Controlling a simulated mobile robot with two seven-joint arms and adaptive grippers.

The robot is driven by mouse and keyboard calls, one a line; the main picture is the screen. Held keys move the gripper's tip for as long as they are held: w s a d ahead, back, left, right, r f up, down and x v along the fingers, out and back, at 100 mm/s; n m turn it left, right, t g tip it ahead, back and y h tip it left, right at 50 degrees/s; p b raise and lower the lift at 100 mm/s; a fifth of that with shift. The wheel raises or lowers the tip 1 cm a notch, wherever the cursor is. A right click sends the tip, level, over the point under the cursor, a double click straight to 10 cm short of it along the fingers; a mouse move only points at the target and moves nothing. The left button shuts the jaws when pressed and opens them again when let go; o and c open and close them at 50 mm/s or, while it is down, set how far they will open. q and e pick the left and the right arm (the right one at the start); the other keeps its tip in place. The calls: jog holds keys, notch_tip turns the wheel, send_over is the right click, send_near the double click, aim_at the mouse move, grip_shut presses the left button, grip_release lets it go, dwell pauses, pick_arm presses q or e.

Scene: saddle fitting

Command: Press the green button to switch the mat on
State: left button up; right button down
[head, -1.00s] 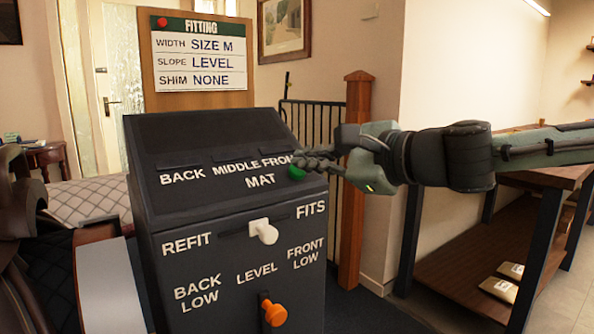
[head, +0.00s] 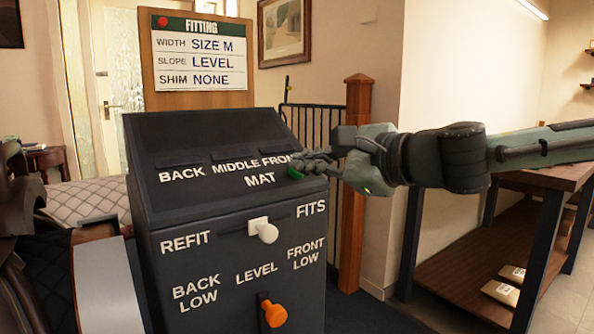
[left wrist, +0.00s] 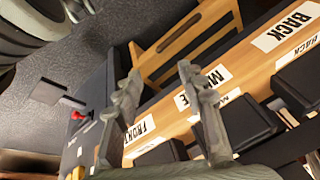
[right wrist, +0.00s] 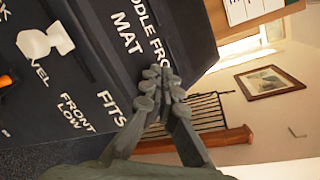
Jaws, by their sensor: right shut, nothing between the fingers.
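The green button (head: 295,174) sits on the right side of the dark console (head: 215,200), beside the word MAT. It is partly covered by my right gripper (head: 300,163), whose closed fingertips are at the button; I cannot tell if they touch it. In the right wrist view the closed, empty fingertips (right wrist: 160,85) lie over the panel right of MAT, and the button is hidden there. My left gripper (left wrist: 158,85) shows only in the left wrist view. Its fingers are apart and empty, above a wooden rack with FRONT, MIDDLE and BACK labels.
The console front has a white knob (head: 267,232) near REFIT and FITS, and an orange knob (head: 274,313) below LEVEL. A fitting board (head: 198,65) stands behind. A wooden post (head: 356,180) and a workbench (head: 490,240) are to the right.

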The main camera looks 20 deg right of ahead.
jog(key=shift+w+f+b, duration=0.15)
jog(key=shift+f+b, duration=0.2)
jog(key=shift+b, duration=0.15)
jog(key=shift+r, duration=0.1)
dwell(0.3)
jog(key=shift+s+d+r+p, duration=0.1)
jog(key=shift+s+r+p, duration=0.3)
jog(key=shift+r+p, duration=0.3)
jog(key=shift+f, duration=0.1)
jog(key=s+r+p, duration=0.1)
jog(key=p, duration=0.1)
jog(key=s+r+p, duration=0.1)
jog(key=r+p, duration=0.1)
jog(key=s+d+r+p, duration=0.1)
jog(key=r, duration=0.1)
jog(key=shift+s+p, duration=0.1)
jog(key=shift+p, duration=0.3)
